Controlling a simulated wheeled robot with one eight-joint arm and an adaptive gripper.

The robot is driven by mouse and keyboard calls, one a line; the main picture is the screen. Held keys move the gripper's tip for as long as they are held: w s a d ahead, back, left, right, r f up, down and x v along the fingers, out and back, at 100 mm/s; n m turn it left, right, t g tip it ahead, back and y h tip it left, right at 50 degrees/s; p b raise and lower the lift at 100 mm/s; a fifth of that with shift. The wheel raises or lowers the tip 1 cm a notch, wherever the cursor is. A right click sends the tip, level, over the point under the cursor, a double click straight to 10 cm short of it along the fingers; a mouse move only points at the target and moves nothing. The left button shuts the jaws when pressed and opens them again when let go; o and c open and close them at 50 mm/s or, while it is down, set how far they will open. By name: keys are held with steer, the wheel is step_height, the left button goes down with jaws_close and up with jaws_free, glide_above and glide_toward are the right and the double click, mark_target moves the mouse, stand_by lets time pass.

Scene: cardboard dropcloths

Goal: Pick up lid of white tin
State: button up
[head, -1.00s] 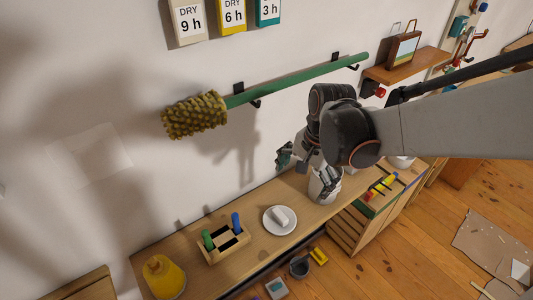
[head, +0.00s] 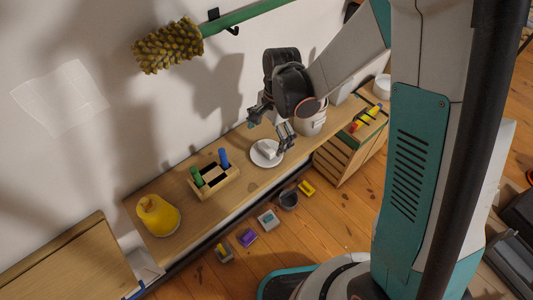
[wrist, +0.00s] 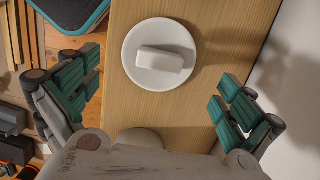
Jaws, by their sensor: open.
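The lid, a white round disc (head: 262,158) with a block-shaped white piece on top, lies flat on the wooden bench. In the wrist view the disc (wrist: 134,79) and its block (wrist: 160,60) are ahead of the fingers and between their lines. My gripper (head: 269,129) is open and empty, above and close to the lid; its two teal-padded fingers spread wide in the wrist view (wrist: 158,100). The white tin (head: 310,124) stands on the bench to the right of the lid, partly hidden by my gripper and arm. I cannot see into it.
On the bench left of the lid are a wooden holder (head: 214,184) with green and blue pieces and a yellow rounded object (head: 158,215). The wall runs close behind the bench. Small containers (head: 268,220) stand on the floor in front. The bench around the lid is clear.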

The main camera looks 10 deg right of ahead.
mark_target(267, 147)
steer(key=f+b, duration=0.1)
steer(key=f, duration=0.2)
steer(key=f+b, duration=0.1)
steer(key=f, duration=0.1)
steer(key=shift+s+a+f+b, duration=0.2)
steer(key=shift+a+f+b, duration=0.1)
steer(key=shift+a+f, duration=0.05)
steer(key=shift+r, duration=0.1)
steer(key=c, duration=1)
steer(key=shift+o, duration=0.2)
